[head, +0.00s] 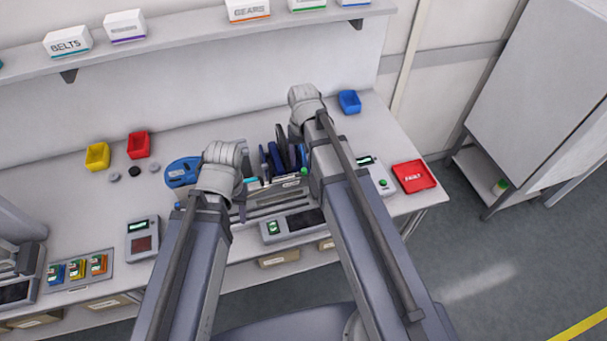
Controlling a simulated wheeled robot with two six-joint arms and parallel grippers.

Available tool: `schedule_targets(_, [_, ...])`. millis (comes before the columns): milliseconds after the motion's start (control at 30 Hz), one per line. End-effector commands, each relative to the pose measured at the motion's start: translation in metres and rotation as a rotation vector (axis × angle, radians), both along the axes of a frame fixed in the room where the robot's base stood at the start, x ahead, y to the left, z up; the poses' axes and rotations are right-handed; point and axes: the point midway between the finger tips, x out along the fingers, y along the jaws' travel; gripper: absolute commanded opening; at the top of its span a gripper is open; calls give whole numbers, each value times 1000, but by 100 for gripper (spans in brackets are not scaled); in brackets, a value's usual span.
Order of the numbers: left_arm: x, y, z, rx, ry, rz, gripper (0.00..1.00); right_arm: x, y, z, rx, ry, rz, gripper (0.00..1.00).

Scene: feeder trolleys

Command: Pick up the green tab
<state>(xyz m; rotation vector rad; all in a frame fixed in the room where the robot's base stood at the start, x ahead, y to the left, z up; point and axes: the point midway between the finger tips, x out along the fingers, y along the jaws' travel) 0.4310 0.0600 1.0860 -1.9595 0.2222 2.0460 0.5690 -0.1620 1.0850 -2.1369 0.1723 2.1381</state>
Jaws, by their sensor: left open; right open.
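A small green tab (304,171) shows at the right end of a row of upright dark feeders (276,158), close beside my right forearm, which may hide part of it. The feeders stand in a grey trolley (275,203) on the bench. My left gripper (222,158) is at the left end of the trolley, left of the green tab and apart from it. My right gripper (304,108) is behind the feeders, further back than the tab. Both grippers are open, with the fingers mostly hidden by my own wrists. I see nothing held.
A blue bin (182,172) stands left of the trolley and a red tray (413,176) to its right. Yellow (97,156), red (139,145) and blue (349,102) bins stand along the back. A shelf (180,38) with boxes overhangs the bench.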

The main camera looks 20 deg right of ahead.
Motion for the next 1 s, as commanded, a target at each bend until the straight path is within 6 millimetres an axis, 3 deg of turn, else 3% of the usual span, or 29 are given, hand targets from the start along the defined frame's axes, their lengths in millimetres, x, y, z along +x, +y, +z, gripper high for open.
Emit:
schedule_targets(233, [0, 0, -9, 0, 0, -2, 48, 2, -1, -9, 0, 0, 0, 60])
schedule_targets(600, [0, 0, -51, 2, 0, -10, 48, 6, -5, -51, 0, 0, 0, 60])
schedule_targets(867, [0, 0, -51, 2, 1, -11, 48, 6, -5, -51, 0, 0, 0, 60])
schedule_targets(1000, [0, 0, -51, 2, 1, -11, 48, 6, -4, -51, 0, 0, 0, 47])
